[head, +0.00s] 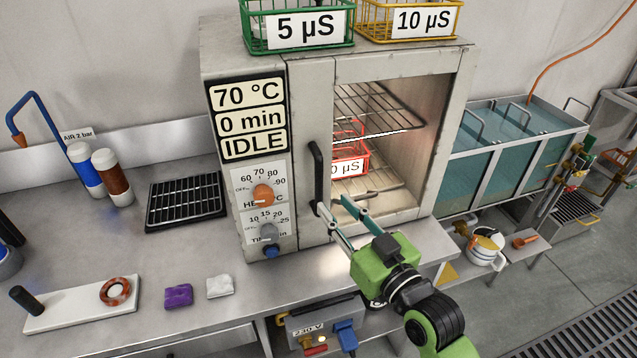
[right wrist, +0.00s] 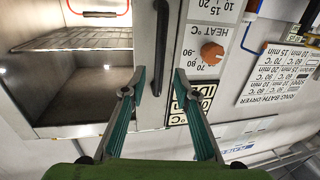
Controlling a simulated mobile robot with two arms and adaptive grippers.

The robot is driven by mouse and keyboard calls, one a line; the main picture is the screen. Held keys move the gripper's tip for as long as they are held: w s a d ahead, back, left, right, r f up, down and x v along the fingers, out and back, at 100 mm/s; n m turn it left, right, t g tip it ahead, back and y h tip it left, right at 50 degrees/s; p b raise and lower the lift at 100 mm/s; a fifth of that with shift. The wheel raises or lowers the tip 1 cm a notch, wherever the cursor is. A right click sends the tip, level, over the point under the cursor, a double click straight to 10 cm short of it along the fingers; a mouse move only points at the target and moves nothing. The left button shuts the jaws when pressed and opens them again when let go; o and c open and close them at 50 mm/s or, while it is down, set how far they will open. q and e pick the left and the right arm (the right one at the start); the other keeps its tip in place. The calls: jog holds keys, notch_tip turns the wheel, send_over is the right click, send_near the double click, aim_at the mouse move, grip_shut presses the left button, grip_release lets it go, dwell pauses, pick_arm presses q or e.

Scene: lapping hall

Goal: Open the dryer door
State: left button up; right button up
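The dryer (head: 308,70) stands on the bench, with a windowed door (head: 425,220) that looks shut. A black vertical handle (head: 316,172) is on the door's left side. My right gripper (head: 329,207) is open at the handle's lower part. In the right wrist view, which is upside down, the handle (right wrist: 162,40) shows between the two parted fingertips (right wrist: 159,76); neither finger clearly touches it. Through the window I see wire racks (head: 375,110) and a red basket (head: 350,162) with a partly hidden label. My left gripper is not in view.
Green (head: 300,25) and yellow (head: 408,20) baskets sit on top of the dryer. Knobs (head: 263,194) and a display (head: 248,118) are left of the door. Water tanks (head: 515,150) stand to the right. The bench directly before the door is mostly clear.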

aim_at(321, 190)
jog(key=p+x, duration=0.1)
jog(key=x, duration=0.7)
jog(key=shift+f, duration=0.1)
grip_shut()
